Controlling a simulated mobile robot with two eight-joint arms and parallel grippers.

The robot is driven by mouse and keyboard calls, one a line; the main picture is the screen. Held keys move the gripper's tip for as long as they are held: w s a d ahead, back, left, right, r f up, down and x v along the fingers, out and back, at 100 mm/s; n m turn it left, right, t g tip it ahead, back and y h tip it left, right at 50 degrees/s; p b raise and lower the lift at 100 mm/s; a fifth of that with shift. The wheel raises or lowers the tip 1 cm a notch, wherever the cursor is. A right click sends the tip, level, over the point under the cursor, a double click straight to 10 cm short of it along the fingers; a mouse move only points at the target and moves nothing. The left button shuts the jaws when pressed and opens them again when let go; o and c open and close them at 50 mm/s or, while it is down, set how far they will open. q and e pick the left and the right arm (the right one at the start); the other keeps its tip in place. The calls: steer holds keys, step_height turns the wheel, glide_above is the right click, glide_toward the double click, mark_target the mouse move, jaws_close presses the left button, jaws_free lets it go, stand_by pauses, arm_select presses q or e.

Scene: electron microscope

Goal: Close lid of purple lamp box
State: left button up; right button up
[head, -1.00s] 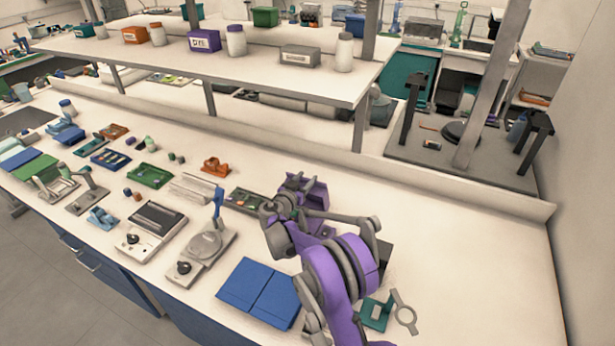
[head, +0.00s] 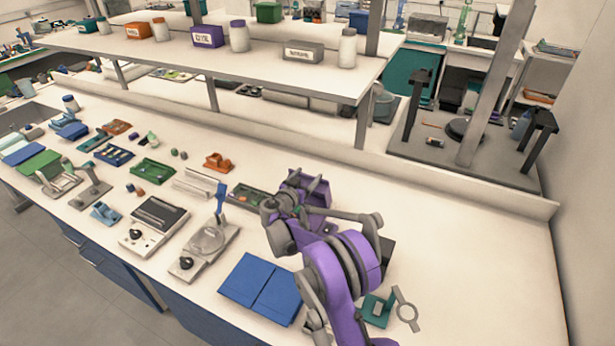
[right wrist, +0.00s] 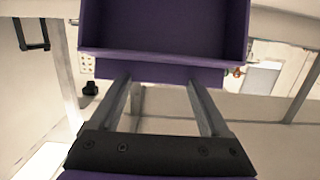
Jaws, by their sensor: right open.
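A purple box part (head: 318,192), open and hollow, stands at my right gripper on the bench in the head view; my purple arm hides much of it. In the right wrist view a purple panel with raised walls (right wrist: 165,28) fills the top middle, with a narrower purple strip under its rim. I cannot tell lid from base for certain. My right gripper (right wrist: 160,85) is open and empty, its two fingers pointing at that strip; contact cannot be told. It also shows in the head view (head: 298,188). My left gripper is not in view.
Blue flat panels (head: 262,288) lie left of my arm, and a teal holder with a ring (head: 377,310) at its right. A green-and-grey tray (head: 247,196) lies beside the gripper. A shelf (head: 270,75) stands behind. The bench at right is clear.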

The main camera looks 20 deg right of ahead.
steer(key=b+v, duration=0.1)
steer(key=v, duration=0.9)
steer(key=shift+s+a, duration=0.15)
steer(key=shift+s, duration=0.05)
steer(key=shift+r, duration=0.1)
